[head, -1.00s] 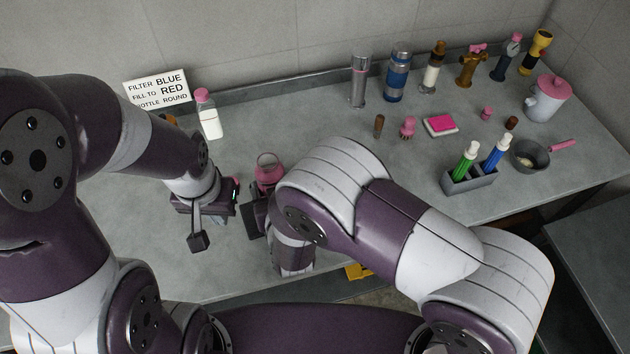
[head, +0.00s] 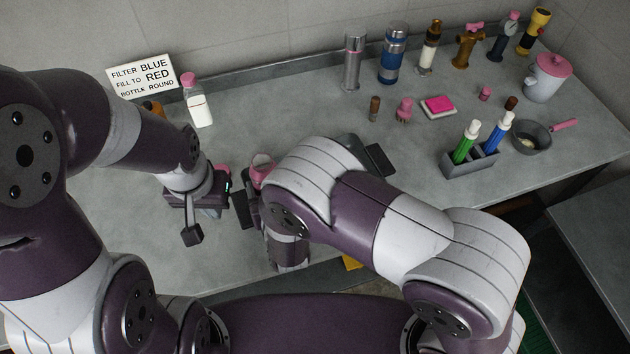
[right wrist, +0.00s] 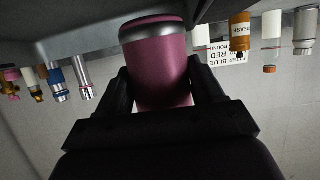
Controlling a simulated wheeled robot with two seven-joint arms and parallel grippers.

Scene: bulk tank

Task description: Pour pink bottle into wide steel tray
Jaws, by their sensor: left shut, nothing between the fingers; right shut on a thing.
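The pink bottle (right wrist: 162,65), a pink cylinder with a steel-coloured band, is between the fingers of my right gripper (right wrist: 162,92), which is shut on it. In the head view the pink bottle (head: 262,167) shows its round rim beside my right forearm, which hides most of that gripper. My left gripper (head: 191,235) is shut and empty, left of the bottle and apart from it. A dark flat thing (head: 378,160) shows partly behind my right arm; I cannot tell whether it is the wide steel tray. No other tray shows clearly.
A white bottle with a pink cap (head: 200,110) stands by a sign (head: 142,77) at the back left. A grey marker holder (head: 470,165), a small pan (head: 531,137) and a pink-lidded pot (head: 548,80) are at the right. Several tall containers line the back.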

